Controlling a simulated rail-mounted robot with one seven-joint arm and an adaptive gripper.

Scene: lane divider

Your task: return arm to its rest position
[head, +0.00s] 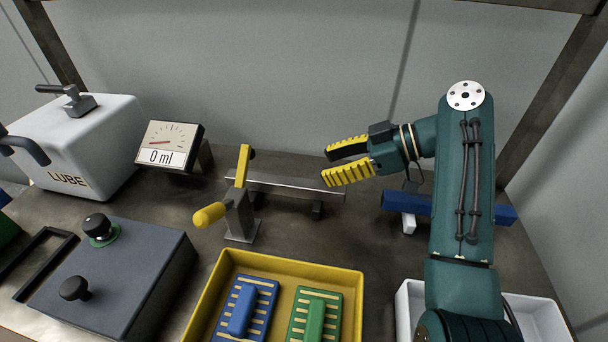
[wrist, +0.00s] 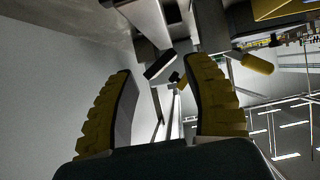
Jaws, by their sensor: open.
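My gripper (head: 335,162) has black jaws with yellow ribbed pads. In the head view it is right of the middle, above the table, pointing left. The jaws are apart with nothing between them. The wrist view shows both yellow pads with a clear gap between the fingers (wrist: 163,105). My dark green arm rises at the right and bends left to the gripper. A grey metal rail (head: 285,187) lies below and left of the gripper. A stand with a yellow lever and a yellow handle (head: 209,215) is at the rail's left end.
A yellow tray (head: 300,265) holds a blue and a green ribbed block. A blue bar (head: 396,202) lies partly behind my arm, above a white bin (head: 407,300). At left are a grey box with black knobs (head: 130,270), a gauge reading 0 ml (head: 172,146) and a white LUBE tank (head: 85,140).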

